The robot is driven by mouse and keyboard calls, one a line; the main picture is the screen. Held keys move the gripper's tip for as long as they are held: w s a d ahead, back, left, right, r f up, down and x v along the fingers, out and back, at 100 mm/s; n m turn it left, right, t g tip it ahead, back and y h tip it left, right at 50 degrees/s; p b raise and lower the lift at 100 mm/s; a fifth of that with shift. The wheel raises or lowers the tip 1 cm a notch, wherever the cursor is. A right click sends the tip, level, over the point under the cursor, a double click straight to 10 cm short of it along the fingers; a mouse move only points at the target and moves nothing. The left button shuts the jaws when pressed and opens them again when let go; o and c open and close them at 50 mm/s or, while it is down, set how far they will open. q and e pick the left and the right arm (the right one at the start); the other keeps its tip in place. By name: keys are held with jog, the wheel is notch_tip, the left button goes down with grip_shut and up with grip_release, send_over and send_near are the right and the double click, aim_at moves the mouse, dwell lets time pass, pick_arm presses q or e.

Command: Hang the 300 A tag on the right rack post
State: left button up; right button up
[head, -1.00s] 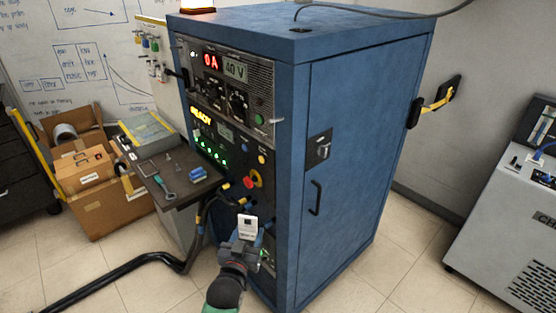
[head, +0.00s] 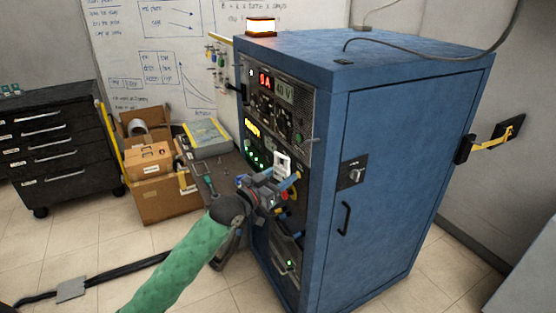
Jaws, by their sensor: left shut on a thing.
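My left gripper (head: 273,183) is in front of the blue rack, with its green-sleeved arm coming from the lower left. It is shut on a white tag (head: 283,163), which stands up from the jaws before the rack's front panel. The writing on the tag is too small to read. The rack's right front post (head: 325,170) is the blue vertical edge just right of the tag. I cannot tell whether tag and post touch; a hook on the post is not clear. My right gripper is out of view.
The blue rack (head: 410,150) fills the right, with a lit lamp (head: 261,26) on top. A side shelf (head: 210,183) and cardboard boxes (head: 165,197) stand left of it, and a black drawer cabinet (head: 55,150) further left. A black cable (head: 110,270) crosses the floor.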

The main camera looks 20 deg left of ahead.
aim_at(277, 163)
pick_arm(q)
jog(key=r, duration=0.1)
jog(key=a+r, duration=0.1)
jog(key=r+h, duration=0.1)
jog(key=shift+w+a+r, duration=0.15)
jog(key=shift+w+r, duration=0.05)
jog(key=shift+w, duration=0.15)
jog(key=shift+w+r+m, duration=0.1)
jog(key=shift+w+m, duration=0.05)
jog(key=shift+m, duration=0.15)
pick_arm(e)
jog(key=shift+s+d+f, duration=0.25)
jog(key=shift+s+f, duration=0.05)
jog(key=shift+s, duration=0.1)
